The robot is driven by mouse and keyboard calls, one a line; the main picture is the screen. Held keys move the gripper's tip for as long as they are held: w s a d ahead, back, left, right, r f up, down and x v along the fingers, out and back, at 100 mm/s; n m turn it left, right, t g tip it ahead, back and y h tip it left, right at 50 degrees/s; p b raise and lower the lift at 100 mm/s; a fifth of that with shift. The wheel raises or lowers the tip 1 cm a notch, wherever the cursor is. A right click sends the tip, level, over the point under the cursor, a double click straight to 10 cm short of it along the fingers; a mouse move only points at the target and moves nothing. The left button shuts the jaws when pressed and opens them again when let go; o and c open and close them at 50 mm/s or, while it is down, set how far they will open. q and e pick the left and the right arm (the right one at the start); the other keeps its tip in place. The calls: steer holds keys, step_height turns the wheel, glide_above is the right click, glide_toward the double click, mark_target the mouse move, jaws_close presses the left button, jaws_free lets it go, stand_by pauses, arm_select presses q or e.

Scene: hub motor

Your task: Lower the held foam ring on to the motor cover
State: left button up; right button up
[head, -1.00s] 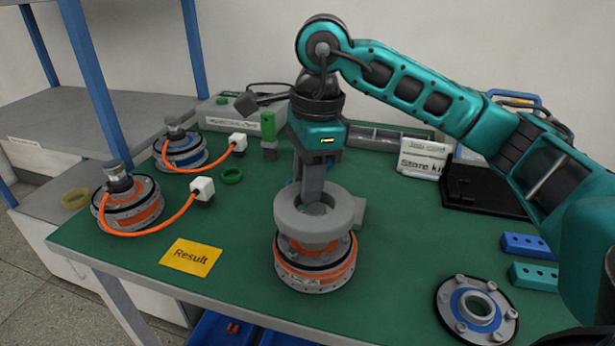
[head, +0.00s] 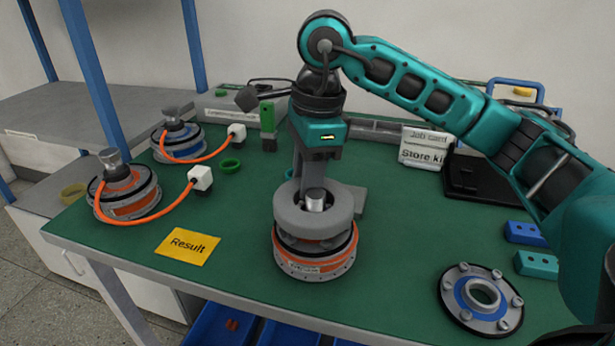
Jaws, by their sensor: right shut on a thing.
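The grey foam ring (head: 290,218) is in the middle of the head view, level, just above or on the motor cover. The hub motor (head: 313,264) with orange bands stands on the green table under it. A silver shaft (head: 315,198) shows up through the ring's hole. My right gripper (head: 308,180) points down from above and is shut on the ring's far side. Its fingertips are partly hidden behind the ring and shaft. I cannot tell whether the ring touches the cover. My left gripper is not in view.
Two motors with orange cables, one orange-banded (head: 125,195) and one blue-banded (head: 178,142), stand at left. A yellow Result card (head: 188,246) lies front left. A blue-ringed flange (head: 481,299) lies front right. Blue and teal blocks (head: 536,264) lie near my right arm.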

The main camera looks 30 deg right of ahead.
steer(key=shift+s+a+f, duration=0.1)
steer(key=shift+s+f, duration=0.1)
steer(key=shift+f, duration=0.6)
steer(key=o, duration=1.1)
steer(key=shift+a, duration=0.1)
steer(key=r+p, duration=0.2)
steer(key=r, duration=0.1)
steer(key=d+r+p, duration=0.1)
steer(key=r+p, duration=0.1)
steer(key=r, duration=0.1)
steer(key=r+p, duration=0.2)
steer(key=r, duration=0.1)
steer(key=shift+d+r, duration=0.15)
steer(key=shift+r, duration=0.1)
